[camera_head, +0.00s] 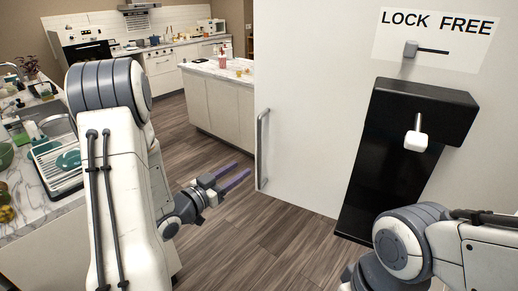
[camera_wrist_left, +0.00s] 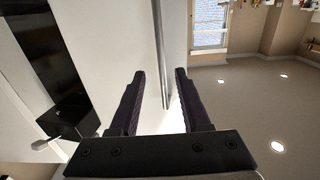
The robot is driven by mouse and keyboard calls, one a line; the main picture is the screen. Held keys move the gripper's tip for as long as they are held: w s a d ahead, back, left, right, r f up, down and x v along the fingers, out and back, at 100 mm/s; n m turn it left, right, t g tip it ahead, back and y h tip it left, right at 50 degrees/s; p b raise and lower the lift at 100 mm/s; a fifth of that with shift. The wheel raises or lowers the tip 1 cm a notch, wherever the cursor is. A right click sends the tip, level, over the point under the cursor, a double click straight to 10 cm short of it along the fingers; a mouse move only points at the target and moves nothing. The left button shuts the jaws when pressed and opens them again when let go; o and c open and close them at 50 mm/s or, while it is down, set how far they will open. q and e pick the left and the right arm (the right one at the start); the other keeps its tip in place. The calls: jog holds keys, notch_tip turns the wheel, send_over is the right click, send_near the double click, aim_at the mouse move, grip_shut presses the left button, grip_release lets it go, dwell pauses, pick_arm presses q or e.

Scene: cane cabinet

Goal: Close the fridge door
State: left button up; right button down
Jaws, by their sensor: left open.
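The white fridge door (camera_head: 306,110) fills the middle and right of the head view, with a black dispenser recess (camera_head: 372,165) in its face. Its vertical grey bar handle (camera_head: 262,150) is at the door's left edge. My left gripper (camera_head: 243,175) is open and empty, just left of the handle's lower part, with its fingers pointing toward it. In the left wrist view the handle (camera_wrist_left: 159,40) lines up with the gap between the fingers; I cannot tell if they touch it. The fridge door (camera_wrist_left: 110,40) also shows there. My right gripper is out of view.
A kitchen island (camera_head: 222,98) stands behind, left of the door. A counter with a dish rack (camera_head: 58,165) is at the left, beside my left arm. Wooden floor (camera_head: 250,235) is clear below the gripper. My right arm is at the lower right, near the dispenser.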

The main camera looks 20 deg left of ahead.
aim_at(258, 155)
pick_arm(q)
jog(key=p+x, duration=0.1)
jog(key=x, duration=0.2)
jog(key=p+x, duration=0.1)
jog(key=x, duration=0.2)
jog(key=p+x, duration=0.2)
jog(key=x, duration=0.1)
jog(key=shift+w+d+r, duration=0.1)
jog(key=shift+w+r, duration=0.15)
jog(key=shift+r, duration=0.05)
jog(key=shift+w+d, duration=0.1)
jog(key=shift+w, duration=0.3)
grip_shut()
dwell(0.8)
